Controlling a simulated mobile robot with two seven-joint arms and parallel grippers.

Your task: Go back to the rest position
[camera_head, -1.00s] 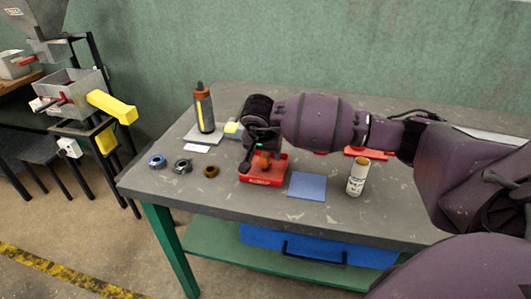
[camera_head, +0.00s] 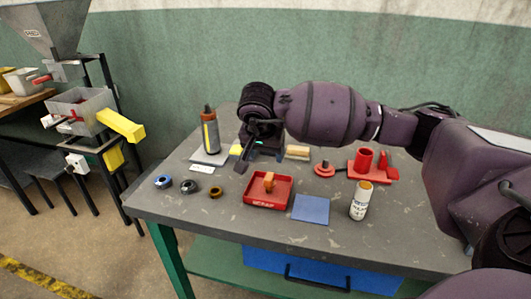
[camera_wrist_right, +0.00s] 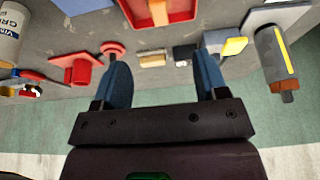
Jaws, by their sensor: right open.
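My right arm reaches in from the right in the head view. My right gripper (camera_head: 247,158) is raised behind the red tray (camera_head: 250,203), clear of it. The wrist view shows its two blue fingers (camera_wrist_right: 162,62) spread wide with nothing between them. A small orange-brown piece (camera_head: 269,182) stands in the red tray. The tray's edge and the piece (camera_wrist_right: 158,12) also show at the top of the wrist view. My left gripper is not in view.
The grey table holds several rings (camera_head: 189,186) at left, a dark bottle (camera_head: 210,132), a blue square (camera_head: 311,209), a white bottle (camera_head: 360,203) and a red fixture (camera_head: 372,169). A hopper machine (camera_head: 79,106) stands beyond the table at left.

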